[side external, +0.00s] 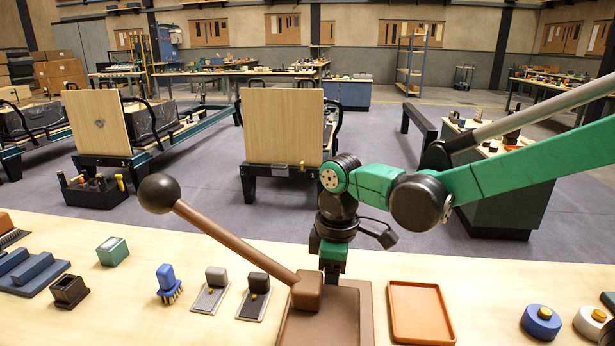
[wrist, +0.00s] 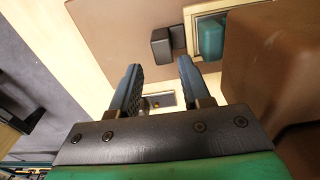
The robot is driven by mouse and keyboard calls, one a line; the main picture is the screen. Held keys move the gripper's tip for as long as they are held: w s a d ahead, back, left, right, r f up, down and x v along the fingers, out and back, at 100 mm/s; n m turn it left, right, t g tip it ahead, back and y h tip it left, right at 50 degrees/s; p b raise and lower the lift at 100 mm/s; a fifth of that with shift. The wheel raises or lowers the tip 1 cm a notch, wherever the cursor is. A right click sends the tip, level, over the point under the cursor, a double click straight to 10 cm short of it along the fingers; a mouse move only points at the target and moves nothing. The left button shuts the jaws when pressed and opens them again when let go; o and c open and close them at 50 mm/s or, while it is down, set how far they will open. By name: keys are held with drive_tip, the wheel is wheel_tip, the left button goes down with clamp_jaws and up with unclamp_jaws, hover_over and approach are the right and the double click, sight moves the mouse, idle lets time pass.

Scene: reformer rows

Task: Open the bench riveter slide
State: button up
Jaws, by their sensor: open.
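The bench riveter is a brown machine with a thick block (side external: 307,291), a tray-like base (side external: 345,320) and a long lever (side external: 240,245) ending in a black ball knob (side external: 159,193). My gripper (side external: 331,276) points down just behind the block; its fingertips are mostly hidden there. In the wrist view my gripper (wrist: 159,66) is open, with nothing between its blue-grey fingers. A dark grey block (wrist: 161,47) and a teal block (wrist: 211,38) in a pale frame lie just beyond the fingertips. I cannot tell which part is the slide. A large brown mass (wrist: 285,60) fills the right.
On the bench (side external: 190,232) left of the riveter stand a blue brush (side external: 167,283), two small blocks on metal plates and a green box (side external: 112,251). An orange-brown tray (side external: 420,311) lies close to the right. Round blue (side external: 541,321) and white pieces sit farther right.

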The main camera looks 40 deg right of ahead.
drive_tip(key=shift+w+a+f, duration=0.1)
drive_tip(key=shift+a+f, duration=0.1)
drive_tip(key=shift+f, duration=2.9)
clamp_jaws()
